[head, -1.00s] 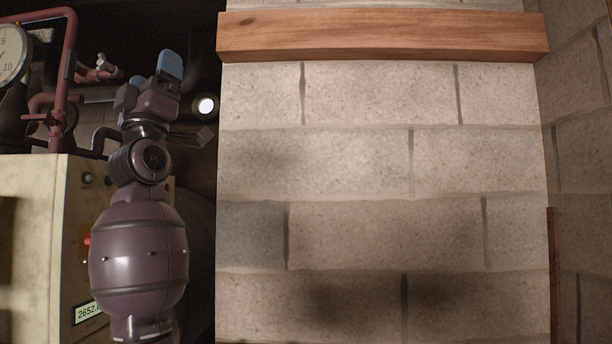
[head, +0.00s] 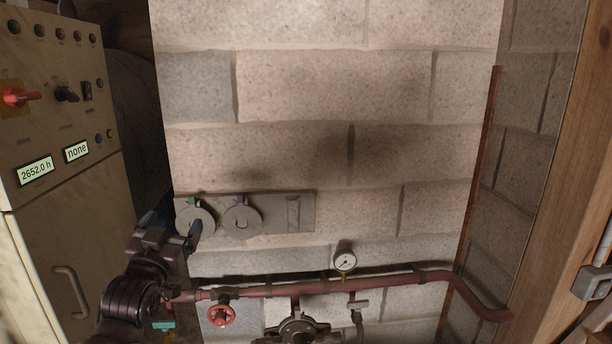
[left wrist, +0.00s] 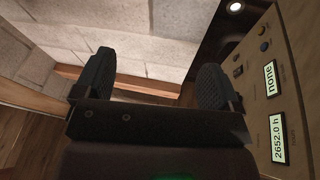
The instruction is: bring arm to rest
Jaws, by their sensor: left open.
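My left gripper (head: 172,226) is at the lower left of the head view, with its dark arm coming up from the bottom edge. Its two fingers stand apart with nothing between them. In the left wrist view the open fingers (left wrist: 155,82) frame only bare block wall and a wooden strip behind. In the head view the gripper appears in front of the left end of a grey wall plate and beside the cream cabinet. I cannot tell the exact gaps. My right gripper does not show.
The cream control cabinet (head: 62,215) stands at left. A grey plate with two round discs (head: 290,214) is on the block wall (head: 330,90). Below runs a red pipe (head: 400,283) with a gauge (head: 345,260) and a red handwheel (head: 221,315). A wooden post (head: 570,190) stands at right.

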